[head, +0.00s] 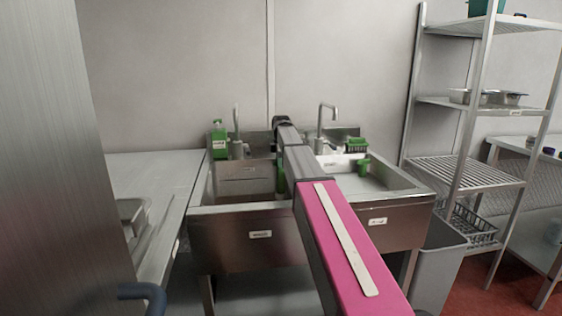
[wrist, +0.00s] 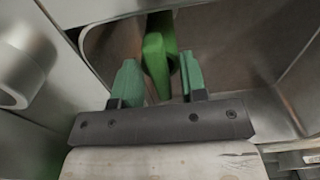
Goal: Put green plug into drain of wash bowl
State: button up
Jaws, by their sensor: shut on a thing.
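In the wrist view my gripper (wrist: 159,60) has its two dark green fingers around a brighter green piece, the green plug (wrist: 156,66). The plug is held above the inside of a metal bowl (wrist: 108,45). In the head view my arm reaches over the divide between two sink bowls and largely hides my gripper. A bit of green (head: 281,180) shows beside the arm at the right edge of the left bowl (head: 245,212); I cannot tell if it is finger or plug. No drain is visible in either view.
A green bottle (head: 220,140) and taps stand behind the bowls. Another green item (head: 364,168) and a green brush-like thing (head: 356,145) are at the right bowl. A metal counter (head: 150,175) lies left and a shelf rack (head: 468,170) right. A grey bin (head: 437,265) stands below.

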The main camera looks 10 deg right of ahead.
jog(key=shift+f, duration=0.75)
dwell(0.3)
jog(key=o, duration=1.6)
jog(key=shift+c, duration=0.2)
jog(key=shift+r, duration=0.2)
jog(key=shift+r, duration=3.35)
